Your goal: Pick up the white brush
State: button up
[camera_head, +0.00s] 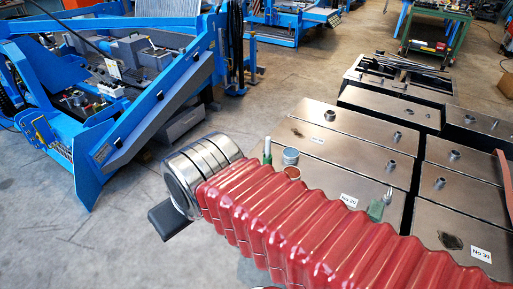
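I cannot make out a white brush with certainty. A small upright thing with a pale top and green lower part (267,150) stands on a metal box, left of a grey tin (291,155). A small pale, pointed thing (389,195) stands by a green block (376,210) on the same box; it is too small to identify. My red ribbed arm crosses the front and hides part of the boxes. It ends in metal rings with a dark block, apparently part of my gripper (171,217), left of the boxes. Its fingers are not clearly visible.
Flat metal boxes (350,124) with knobs fill the right side, some labelled. A reddish open pot or lid (292,172) lies by the tin. A blue machine frame (150,120) stands at left. Bare concrete floor (110,245) lies at front left.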

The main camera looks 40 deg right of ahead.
aim_at(267, 150)
jog(key=z, duration=0.35)
jog(key=i, duration=0.9)
jog(key=z, duration=0.45)
